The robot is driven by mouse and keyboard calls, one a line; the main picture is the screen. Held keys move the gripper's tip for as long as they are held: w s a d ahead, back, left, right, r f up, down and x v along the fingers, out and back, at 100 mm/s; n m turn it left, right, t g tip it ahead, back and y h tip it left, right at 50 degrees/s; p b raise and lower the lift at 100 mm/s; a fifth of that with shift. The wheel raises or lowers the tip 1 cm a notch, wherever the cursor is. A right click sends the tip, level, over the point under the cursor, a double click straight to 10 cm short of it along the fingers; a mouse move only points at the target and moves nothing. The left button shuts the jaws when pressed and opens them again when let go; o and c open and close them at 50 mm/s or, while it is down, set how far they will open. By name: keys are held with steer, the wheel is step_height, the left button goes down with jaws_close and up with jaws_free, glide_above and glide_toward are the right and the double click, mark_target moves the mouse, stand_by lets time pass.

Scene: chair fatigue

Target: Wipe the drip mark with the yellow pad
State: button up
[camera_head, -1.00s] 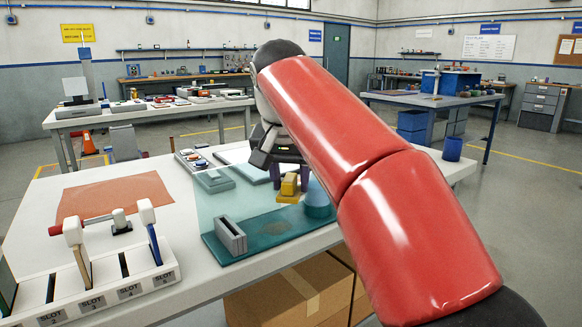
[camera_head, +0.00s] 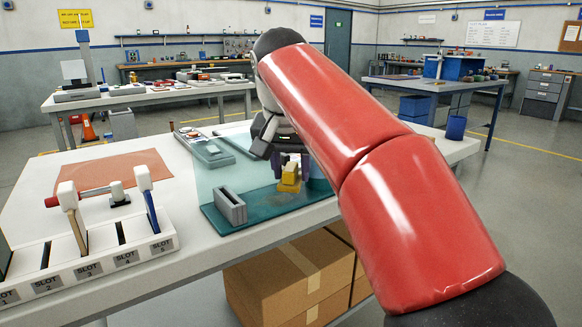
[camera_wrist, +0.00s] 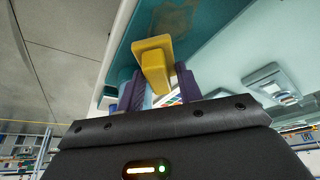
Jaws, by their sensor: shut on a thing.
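My gripper (camera_head: 291,163) is shut on the yellow pad (camera_head: 289,181) by its raised grip, between two purple fingers. The gripper also shows in the wrist view (camera_wrist: 160,88), with the yellow pad (camera_wrist: 153,47) beyond its fingertips. The pad is over the teal mat (camera_head: 262,220), towards its right part; I cannot tell whether it touches the mat. The drip mark (camera_wrist: 176,14) is a faint brownish patch on the mat in the wrist view, just beyond the pad.
A grey slotted block (camera_head: 231,207) stands on the mat's left part, with a see-through pane around there. A slotted rack (camera_head: 95,255) holding tools is at the front left. An orange sheet (camera_head: 115,172) lies behind it. Cardboard boxes (camera_head: 290,280) are under the table.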

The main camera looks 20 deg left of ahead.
mark_target(258, 201)
steer(key=shift+f+b, duration=0.75)
steer(key=shift+f, duration=0.25)
steer(key=shift+s, duration=0.1)
steer(key=shift+s+a+r, duration=0.15)
steer(key=shift+s+a, duration=0.95)
steer(key=shift+s, duration=0.1)
steer(key=shift+s+a+p, duration=0.4)
steer(key=shift+s+a, duration=0.9)
steer(key=shift+s, duration=0.25)
steer(key=shift+p, duration=0.35)
steer(key=shift+w+d+p, duration=0.4)
steer(key=shift+w+d, duration=0.65)
steer(key=shift+w, duration=0.15)
steer(key=shift+w+d+p, duration=0.35)
steer(key=shift+w+d, duration=0.65)
steer(key=shift+w, duration=0.2)
steer(key=shift+w+d+f, duration=0.35)
steer(key=shift+w+d, duration=0.05)
steer(key=shift+w, duration=0.05)
